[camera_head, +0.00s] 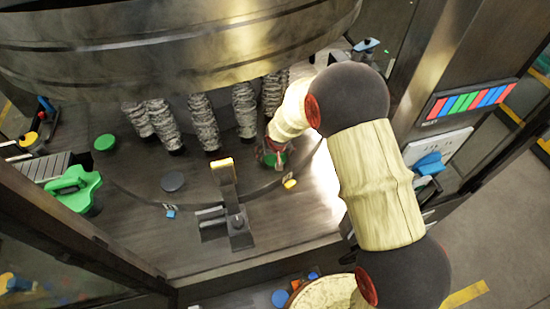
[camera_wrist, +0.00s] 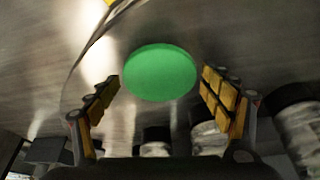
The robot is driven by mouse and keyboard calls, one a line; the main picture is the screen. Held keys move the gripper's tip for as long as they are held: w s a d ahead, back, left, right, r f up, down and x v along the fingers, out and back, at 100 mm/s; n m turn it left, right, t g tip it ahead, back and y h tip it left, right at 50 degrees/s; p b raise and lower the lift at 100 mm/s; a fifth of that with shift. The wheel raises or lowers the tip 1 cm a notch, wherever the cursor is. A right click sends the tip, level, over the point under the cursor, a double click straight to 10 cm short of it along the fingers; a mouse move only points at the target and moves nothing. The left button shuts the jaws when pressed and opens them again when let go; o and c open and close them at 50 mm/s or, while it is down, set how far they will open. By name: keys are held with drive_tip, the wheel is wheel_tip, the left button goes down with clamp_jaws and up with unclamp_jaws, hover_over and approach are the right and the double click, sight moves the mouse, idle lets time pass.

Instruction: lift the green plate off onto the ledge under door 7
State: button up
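A round green plate (camera_wrist: 158,72) shows in the wrist view, between and just beyond the tips of my gripper (camera_wrist: 162,88). The padded fingers stand apart on either side of it, with a narrow gap visible at the left and at the right. In the head view my gripper (camera_head: 270,150) points down at the green plate (camera_head: 275,160), which is partly covered by the fingers. Another round green disc (camera_head: 104,142) lies at the left of the deck. I cannot make out door 7 or its ledge.
Grey ribbed hoses (camera_head: 203,120) hang close behind and left of my gripper, under a large metal drum (camera_head: 180,45). A yellow-topped lever (camera_head: 225,172), a dark disc (camera_head: 173,181) and a small yellow piece (camera_head: 290,184) are on the deck. A green bracket (camera_head: 75,188) is at left.

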sight(275, 156)
drive_tip(key=c, duration=1)
drive_tip(key=shift+c, duration=0.4)
drive_tip(key=shift+r, duration=0.1)
drive_tip(key=shift+r, duration=0.45)
wheel_tip(275, 156, up, 2)
drive_tip(key=shift+r+b, duration=0.2)
drive_tip(key=shift+b, duration=0.1)
drive_tip(key=s+d+r+b, duration=0.1)
drive_tip(key=s+r+b, duration=0.1)
drive_tip(key=s+r, duration=1)
drive_tip(key=shift+p+v, duration=1.7)
drive_tip(key=shift+v, duration=0.85)
